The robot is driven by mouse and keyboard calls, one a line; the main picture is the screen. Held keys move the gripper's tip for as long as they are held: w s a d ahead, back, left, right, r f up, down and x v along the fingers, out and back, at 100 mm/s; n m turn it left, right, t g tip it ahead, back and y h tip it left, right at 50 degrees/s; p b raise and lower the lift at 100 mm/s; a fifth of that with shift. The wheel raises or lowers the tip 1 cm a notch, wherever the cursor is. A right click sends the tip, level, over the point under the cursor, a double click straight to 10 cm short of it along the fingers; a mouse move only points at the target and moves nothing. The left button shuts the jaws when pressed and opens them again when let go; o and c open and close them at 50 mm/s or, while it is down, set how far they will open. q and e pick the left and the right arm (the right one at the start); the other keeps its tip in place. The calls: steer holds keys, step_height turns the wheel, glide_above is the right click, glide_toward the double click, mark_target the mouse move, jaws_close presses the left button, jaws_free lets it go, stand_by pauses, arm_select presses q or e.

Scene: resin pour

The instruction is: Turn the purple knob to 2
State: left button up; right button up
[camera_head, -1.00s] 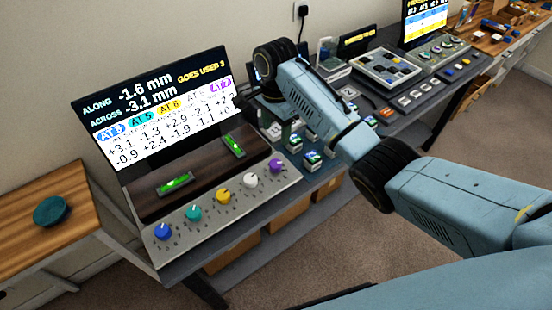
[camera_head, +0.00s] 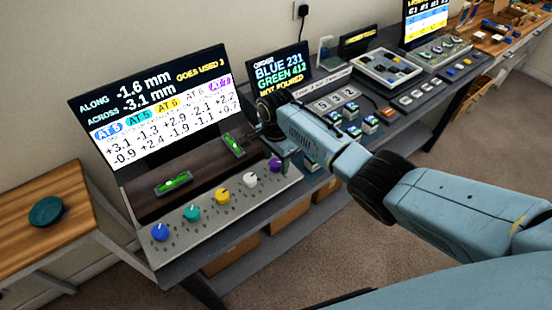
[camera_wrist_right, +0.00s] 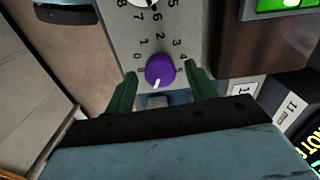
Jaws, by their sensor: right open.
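The purple knob (camera_head: 275,164) is at the right end of a row of knobs on a grey strip. In the right wrist view the purple knob (camera_wrist_right: 160,68) lies between the two green fingers of my right gripper (camera_wrist_right: 160,72). The fingers are open, one on each side, with visible gaps to the knob. The knob's white mark points down and slightly left, away from the printed 2 at its top. In the head view my right gripper (camera_head: 282,155) is at the knob, partly hidden by its own arm. My left gripper is not in view.
White (camera_head: 249,180), yellow (camera_head: 221,195), teal (camera_head: 192,213) and blue (camera_head: 160,232) knobs share the strip. A readout screen (camera_head: 150,110) stands behind. Small blocks (camera_head: 352,115) and an order screen (camera_head: 280,69) are to the right.

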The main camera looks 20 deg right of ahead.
steer(key=shift+c, duration=0.3)
steer(key=c, duration=0.9)
steer(key=shift+c, duration=0.2)
